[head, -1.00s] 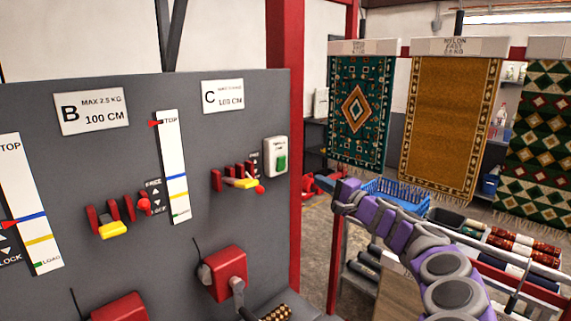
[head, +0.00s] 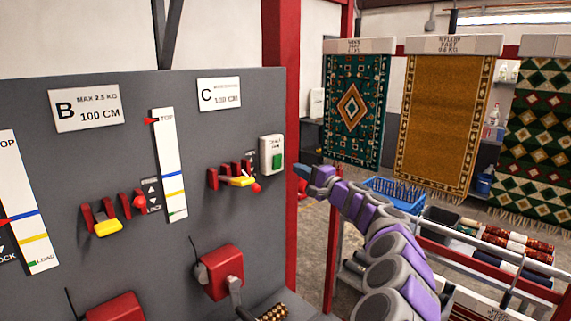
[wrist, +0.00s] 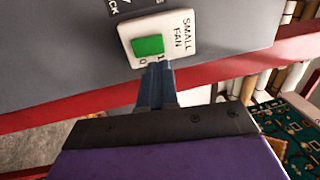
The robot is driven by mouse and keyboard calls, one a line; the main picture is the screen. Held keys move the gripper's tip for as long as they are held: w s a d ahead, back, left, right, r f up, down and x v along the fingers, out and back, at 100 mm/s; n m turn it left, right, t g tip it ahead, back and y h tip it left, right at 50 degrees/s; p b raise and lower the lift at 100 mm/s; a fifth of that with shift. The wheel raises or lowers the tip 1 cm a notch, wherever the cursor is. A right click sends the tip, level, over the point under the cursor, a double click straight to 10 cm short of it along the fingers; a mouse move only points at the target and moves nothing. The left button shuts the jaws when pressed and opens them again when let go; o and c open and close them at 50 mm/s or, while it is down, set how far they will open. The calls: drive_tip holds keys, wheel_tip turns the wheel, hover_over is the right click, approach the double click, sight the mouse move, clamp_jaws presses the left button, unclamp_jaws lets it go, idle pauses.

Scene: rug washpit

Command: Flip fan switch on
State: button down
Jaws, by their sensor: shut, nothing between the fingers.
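The fan switch (head: 272,155) is a white plate with a green rocker on the right edge of the grey panel. In the wrist view its plate (wrist: 181,37) reads SMALL FAN, and the green rocker (wrist: 148,45) sits at its left part, with a "1" and a "0" marked near it. My gripper (head: 300,170) is to the right of the switch in the head view. In the wrist view my gripper (wrist: 156,66) has its fingers together and empty, with the tips just below the green rocker. Whether they touch it I cannot tell.
The grey panel (head: 130,190) carries red and yellow levers (head: 238,180), a red winch box (head: 219,271) and gauge strips (head: 169,165). A red post (head: 281,110) stands at its right edge. Rugs (head: 358,110) hang behind, and a blue basket (head: 397,191) lies beyond my arm.

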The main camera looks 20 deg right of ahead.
sight(279, 158)
drive_tip(key=x, duration=0.4)
drive_tip(key=shift+w+d, duration=0.1)
drive_tip(key=shift+w, duration=0.15)
drive_tip(key=shift+x, duration=1.25)
drive_tip(key=shift+r, duration=0.15)
drive_tip(key=shift+w+r+p, duration=0.1)
drive_tip(key=shift+r+p, duration=0.05)
drive_tip(key=shift+p, duration=0.5)
drive_tip(key=shift+g, duration=0.3)
drive_tip(key=shift+f, duration=0.2)
